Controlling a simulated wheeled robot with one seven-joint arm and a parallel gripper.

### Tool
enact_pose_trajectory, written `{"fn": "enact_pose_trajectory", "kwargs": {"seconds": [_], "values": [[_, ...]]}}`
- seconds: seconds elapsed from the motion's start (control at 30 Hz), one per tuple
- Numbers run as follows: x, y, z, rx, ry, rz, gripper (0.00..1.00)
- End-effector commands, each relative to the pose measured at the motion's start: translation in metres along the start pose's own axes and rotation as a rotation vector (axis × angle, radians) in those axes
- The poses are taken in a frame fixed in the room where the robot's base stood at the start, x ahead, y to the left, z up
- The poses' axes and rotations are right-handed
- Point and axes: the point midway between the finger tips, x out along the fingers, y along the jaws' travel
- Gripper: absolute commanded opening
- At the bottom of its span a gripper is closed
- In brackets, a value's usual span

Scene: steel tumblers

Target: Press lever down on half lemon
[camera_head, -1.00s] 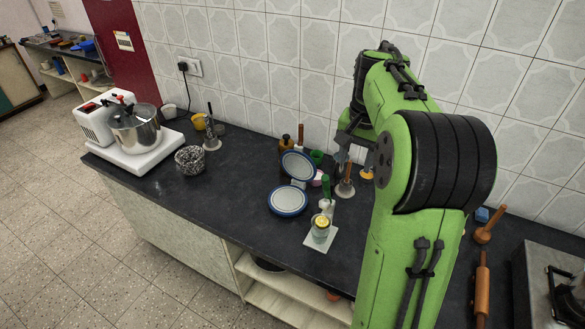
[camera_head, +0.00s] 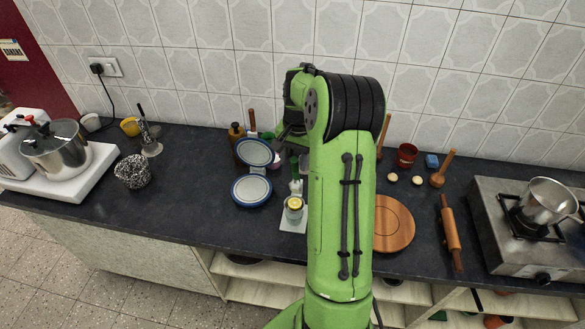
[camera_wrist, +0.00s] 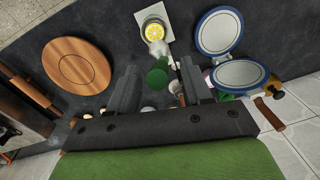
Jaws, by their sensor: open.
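The half lemon (camera_wrist: 153,28) shows its yellow cut face on top of a small cup-like holder on a white base plate (camera_wrist: 168,18). It also shows in the head view (camera_head: 294,202), just left of my arm. A lever with a green grip (camera_wrist: 157,75) and a pale inner part (camera_wrist: 158,48) rises beside the lemon. My gripper (camera_wrist: 158,66) is open and empty. In the wrist view the green grip appears between its two fingers; I cannot tell whether they touch it. In the head view my arm hides most of the gripper and part of the lever.
Two blue-rimmed plates of a scale-like item (camera_head: 252,190) stand left of the lemon. A round wooden board (camera_head: 393,224) lies right of my arm. A rolling pin (camera_head: 451,235) and a stove (camera_head: 520,235) are farther right. Bottles stand near the wall.

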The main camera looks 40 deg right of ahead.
Motion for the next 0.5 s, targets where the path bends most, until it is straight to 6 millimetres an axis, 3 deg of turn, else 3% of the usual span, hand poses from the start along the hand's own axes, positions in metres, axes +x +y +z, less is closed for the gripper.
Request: {"fn": "enact_pose_trajectory", "kwargs": {"seconds": [0.1,0.2,0.5], "values": [[0.023,0.000,0.001,0.000,-0.003,0.001,0.49],[0.033,0.000,0.000,-0.001,-0.001,0.000,0.49],[0.037,0.000,0.000,0.000,0.001,-0.001,0.49]]}}
